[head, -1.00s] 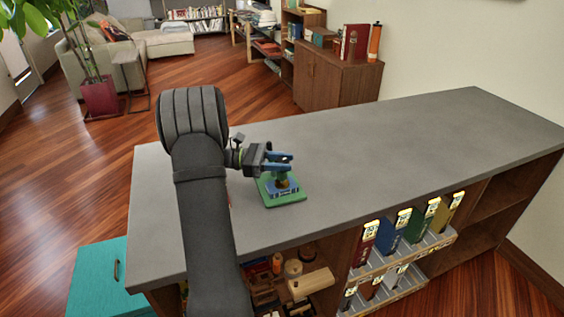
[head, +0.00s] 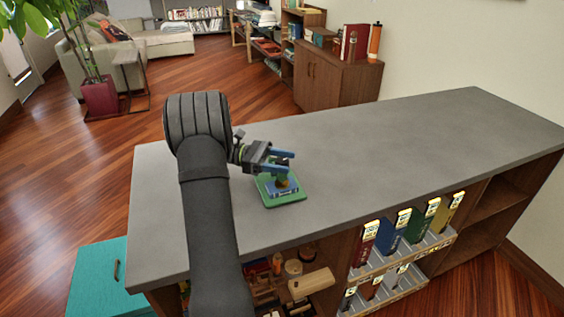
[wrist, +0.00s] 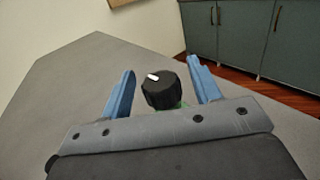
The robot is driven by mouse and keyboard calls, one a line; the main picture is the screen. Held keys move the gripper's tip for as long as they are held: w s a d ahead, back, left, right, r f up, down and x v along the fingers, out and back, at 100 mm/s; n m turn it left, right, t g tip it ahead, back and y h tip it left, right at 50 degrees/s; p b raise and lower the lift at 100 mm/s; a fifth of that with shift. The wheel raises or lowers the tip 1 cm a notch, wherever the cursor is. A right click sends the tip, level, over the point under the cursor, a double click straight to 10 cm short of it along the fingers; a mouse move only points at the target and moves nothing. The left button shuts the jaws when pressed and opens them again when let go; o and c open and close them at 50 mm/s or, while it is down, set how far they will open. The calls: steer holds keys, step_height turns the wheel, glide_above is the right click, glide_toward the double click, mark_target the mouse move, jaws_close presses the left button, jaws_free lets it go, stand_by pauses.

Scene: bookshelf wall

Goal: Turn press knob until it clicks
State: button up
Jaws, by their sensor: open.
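The press knob (wrist: 160,92) is black and ridged with a white mark on its top. In the wrist view it sits between the two blue fingers of my gripper (wrist: 160,85), with a gap on each side. In the head view, the knob's green base plate (head: 285,201) and blue body (head: 282,188) stand on the grey counter. My gripper (head: 284,159) is open at the top of this device. The fingers hide most of the knob in the head view.
The grey counter top (head: 400,135) is clear to the right and behind the device. A teal cabinet (head: 98,280) stands at the lower left.

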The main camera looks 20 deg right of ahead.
step_height(320, 180, up, 4)
steer(key=shift+r, duration=0.1)
steer(key=s+d+r, duration=0.6)
steer(key=s, duration=0.4)
steer(key=shift+d+r, duration=0.15)
steer(key=shift+r, duration=0.15)
steer(key=shift+w, duration=0.1)
steer(key=n+t+h, duration=0.3)
steer(key=n+t, duration=0.3)
steer(key=t, duration=0.3)
glide_toward(282, 160)
steer(key=d, duration=0.4)
steer(key=d+f, duration=0.1)
steer(key=d, duration=0.3)
steer(key=s+d, duration=0.1)
steer(key=d, duration=0.3)
steer(key=shift+f, duration=0.4)
steer(key=c, duration=1)
steer(key=shift+g, duration=0.3)
